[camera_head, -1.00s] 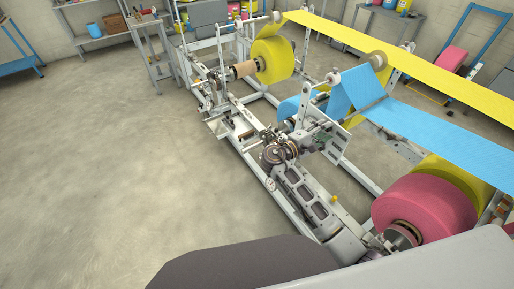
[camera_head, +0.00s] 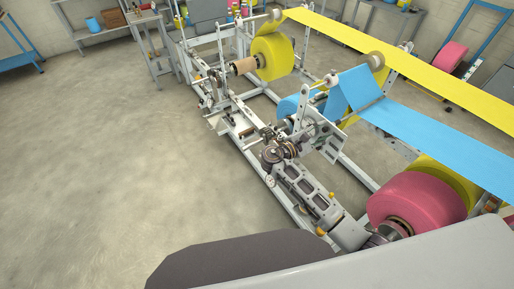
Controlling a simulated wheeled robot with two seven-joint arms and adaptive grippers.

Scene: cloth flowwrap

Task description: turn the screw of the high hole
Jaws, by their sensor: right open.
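The flow-wrap machine (camera_head: 318,196) runs diagonally through the middle of the view on a light grey frame. A pink roll (camera_head: 425,199) sits at its near right end, and a yellow roll (camera_head: 273,58) sits at its far end. A blue web (camera_head: 430,118) and a yellow web (camera_head: 400,50) stretch to the right. The high hole and its screw are too small to make out. My right gripper is hardly distinguishable among the machine parts near the lower right, and its fingertips cannot be placed. My left gripper is not in view.
A dark grey rounded shape (camera_head: 230,262) and a pale smooth surface (camera_head: 430,262) cover the bottom edge. Open concrete floor (camera_head: 110,150) lies left of the machine. A grey workbench (camera_head: 125,22) and a blue trolley (camera_head: 480,40) stand at the back.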

